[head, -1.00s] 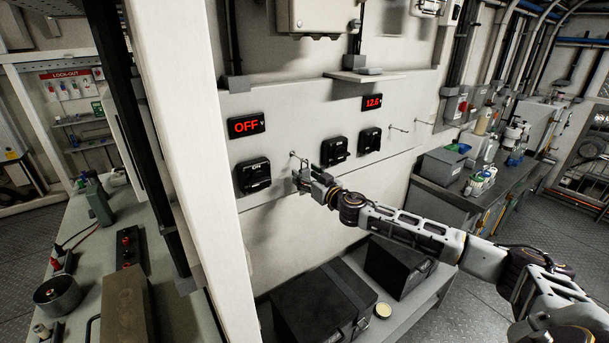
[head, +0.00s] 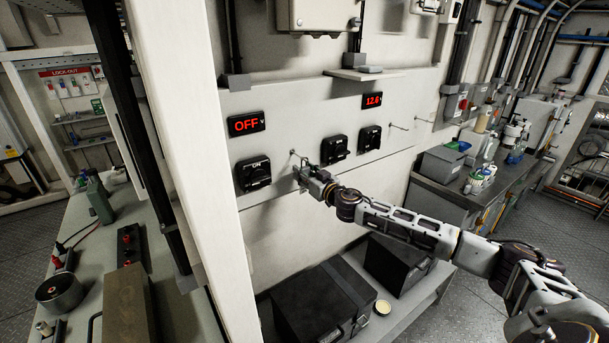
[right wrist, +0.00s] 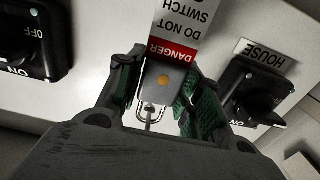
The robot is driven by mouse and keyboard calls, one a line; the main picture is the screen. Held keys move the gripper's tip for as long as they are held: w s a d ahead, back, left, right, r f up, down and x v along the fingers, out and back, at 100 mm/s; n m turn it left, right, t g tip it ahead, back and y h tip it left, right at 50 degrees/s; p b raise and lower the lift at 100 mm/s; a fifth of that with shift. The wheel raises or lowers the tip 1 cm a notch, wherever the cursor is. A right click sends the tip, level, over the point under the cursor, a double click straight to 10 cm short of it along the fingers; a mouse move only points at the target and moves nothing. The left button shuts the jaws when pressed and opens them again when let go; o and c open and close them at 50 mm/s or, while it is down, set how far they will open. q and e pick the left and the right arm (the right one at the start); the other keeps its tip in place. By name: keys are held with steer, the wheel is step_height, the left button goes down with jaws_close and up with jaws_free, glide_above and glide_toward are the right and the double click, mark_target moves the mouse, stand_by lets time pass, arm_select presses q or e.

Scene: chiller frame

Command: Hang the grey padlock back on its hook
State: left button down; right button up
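The grey padlock (right wrist: 165,80) shows in the right wrist view, with an orange dot on its body and its shackle (right wrist: 150,112) toward the bottom of the picture. A white and red danger tag (right wrist: 178,40) is beside it. My right gripper (right wrist: 163,86) has its green-padded fingers on both sides of the padlock body and appears shut on it. In the head view my right gripper (head: 303,178) is close to the panel, just below a small hook (head: 294,154). The padlock is too small to make out there. Whether the shackle is over the hook I cannot tell. My left gripper is out of view.
Black rotary switches flank the gripper, one at left (head: 253,174) and one at right (head: 334,149). Other hooks (head: 397,126) stick out of the panel farther right. A pale post (head: 185,150) stands at left. Black boxes (head: 322,300) sit on the shelf below.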

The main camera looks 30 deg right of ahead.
steer(key=c, duration=0.5)
steer(key=shift+r, duration=0.25)
